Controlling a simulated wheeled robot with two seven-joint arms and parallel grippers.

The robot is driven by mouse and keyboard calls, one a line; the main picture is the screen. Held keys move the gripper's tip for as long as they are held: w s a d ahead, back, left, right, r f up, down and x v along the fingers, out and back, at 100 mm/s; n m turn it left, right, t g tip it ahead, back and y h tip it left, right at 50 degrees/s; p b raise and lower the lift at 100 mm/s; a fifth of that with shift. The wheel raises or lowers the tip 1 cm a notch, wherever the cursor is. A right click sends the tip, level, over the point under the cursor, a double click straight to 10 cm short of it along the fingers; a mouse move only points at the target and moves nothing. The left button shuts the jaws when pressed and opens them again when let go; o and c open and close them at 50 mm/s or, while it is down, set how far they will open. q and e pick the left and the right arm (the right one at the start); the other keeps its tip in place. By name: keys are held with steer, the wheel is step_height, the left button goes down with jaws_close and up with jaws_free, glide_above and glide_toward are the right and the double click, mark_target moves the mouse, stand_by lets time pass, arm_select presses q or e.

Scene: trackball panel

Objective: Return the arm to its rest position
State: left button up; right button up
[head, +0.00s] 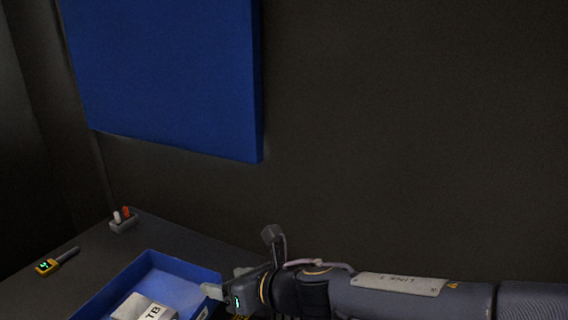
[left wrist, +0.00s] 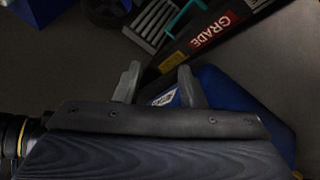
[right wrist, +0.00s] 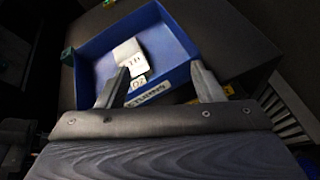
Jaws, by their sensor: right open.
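My right arm comes in from the right in the head view, with its gripper (head: 225,282) at the right rim of a blue tray (head: 190,270). In the right wrist view this gripper (right wrist: 160,82) is open, its fingers apart and empty, pointing at the tray's labelled wall. A pale block (head: 143,307) marked "TB" lies in the tray; it also shows in the right wrist view (right wrist: 128,50). My left gripper shows only in the left wrist view (left wrist: 157,82), its fingers apart with nothing between them.
A blue panel (head: 165,70) hangs on the dark wall. A small holder (head: 123,226) and a yellow handheld device (head: 47,266) stand on the dark table (head: 100,262). Near my left gripper are a dark strip with a red "GRADE" label (left wrist: 210,28) and a blue object (left wrist: 220,88).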

steer(key=w+d+m+t+h, duration=0.3)
steer(key=d+m+h, duration=0.5)
steer(key=d+m, duration=1.65)
steer(key=s+d+f+m+g, duration=0.1)
steer(key=s+d+f+m, duration=0.2)
steer(key=s+d+m, duration=0.2)
steer(key=s+d+f+m+g, duration=0.2)
steer(key=s+d+m, duration=0.3)
steer(key=s+m, duration=0.7)
steer(key=shift+s+d+f+h, duration=0.3)
steer(key=shift+s+f, duration=0.15)
steer(key=shift+f, duration=0.25)
steer(key=s+m, duration=0.1)
steer(key=s+a+m+y, duration=0.1)
steer(key=m, duration=0.1)
steer(key=s+a+f+m+g, duration=0.1)
steer(key=s+m, duration=0.1)
